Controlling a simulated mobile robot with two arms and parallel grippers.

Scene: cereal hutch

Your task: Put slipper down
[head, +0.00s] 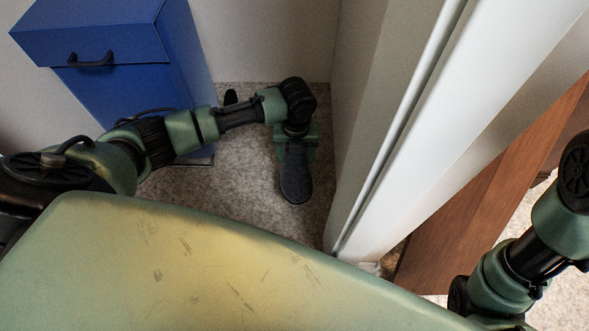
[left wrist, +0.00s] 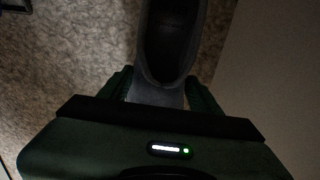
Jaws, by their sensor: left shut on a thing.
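A dark grey slipper (head: 296,178) hangs from my left gripper (head: 296,145) in the head view, over the carpet beside a pale wall. The left gripper points down and is shut on one end of the slipper. In the left wrist view, the slipper (left wrist: 168,82) sits between the two green fingers of the gripper (left wrist: 158,96), its dark opening facing the camera. I cannot tell whether the slipper touches the floor. My right gripper is out of view; only part of that arm shows at the right.
A blue cabinet (head: 125,60) with a dark handle stands at the back left. A small dark object (head: 231,97) is on the carpet (head: 231,190) behind my left arm. A white door frame (head: 440,130) and a brown wooden panel (head: 480,200) bound the right. Bare carpet lies around the slipper.

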